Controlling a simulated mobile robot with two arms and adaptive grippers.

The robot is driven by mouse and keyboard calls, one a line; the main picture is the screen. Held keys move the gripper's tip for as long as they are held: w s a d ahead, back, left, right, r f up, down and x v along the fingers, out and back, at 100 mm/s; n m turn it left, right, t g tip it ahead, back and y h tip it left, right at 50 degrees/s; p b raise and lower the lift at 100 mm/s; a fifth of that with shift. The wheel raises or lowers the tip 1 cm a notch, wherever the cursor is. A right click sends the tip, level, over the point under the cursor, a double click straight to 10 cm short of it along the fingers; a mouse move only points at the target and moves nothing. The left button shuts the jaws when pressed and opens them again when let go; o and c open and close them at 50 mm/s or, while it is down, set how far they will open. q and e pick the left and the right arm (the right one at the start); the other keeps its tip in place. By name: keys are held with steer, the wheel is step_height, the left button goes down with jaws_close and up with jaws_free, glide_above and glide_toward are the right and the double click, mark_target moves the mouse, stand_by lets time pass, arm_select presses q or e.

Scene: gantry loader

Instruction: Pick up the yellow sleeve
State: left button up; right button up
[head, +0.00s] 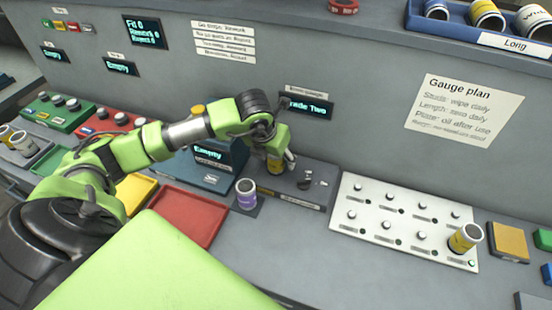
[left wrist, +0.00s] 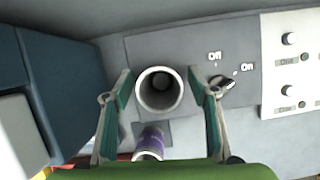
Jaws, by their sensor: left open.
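A yellow sleeve (head: 275,166) stands on the gauge station at the back of the bench, partly hidden by my left gripper (head: 281,154). In the left wrist view its pale round rim (left wrist: 160,90) lies between the two fingers of my left gripper (left wrist: 160,84), which is open. I cannot tell whether either finger touches it. Another sleeve with a yellow band (head: 465,238) is on the white peg board at right, tilted in the picture. A third yellow one (head: 487,15) is in the blue tray labelled Long. My right gripper is not in view.
A purple sleeve (head: 246,194) stands just in front, also close below the fingers in the left wrist view (left wrist: 149,143). A dark display box (head: 218,160) stands left of the gripper. The white peg board (head: 360,228) has several pegs. A red tray (head: 185,214) lies nearer.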

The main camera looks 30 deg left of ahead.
arm_select(q)
steer(key=c, duration=1.5)
jaws_close()
steer(key=shift+w+r, duration=0.1)
steer(key=shift+r, duration=0.1)
steer(key=shift+r+b, duration=0.2)
steer(key=shift+b, duration=0.15)
step_height(320, 180, up, 2)
steer(key=shift+r+b, duration=0.15)
steer(key=shift+b, duration=0.65)
steer(key=s+r+b, duration=0.4)
steer(key=s+r, duration=0.6)
steer(key=s, duration=0.4)
steer(key=shift+a+b, duration=0.3)
steer(key=shift+b, duration=0.05)
steer(key=shift+r, duration=0.15)
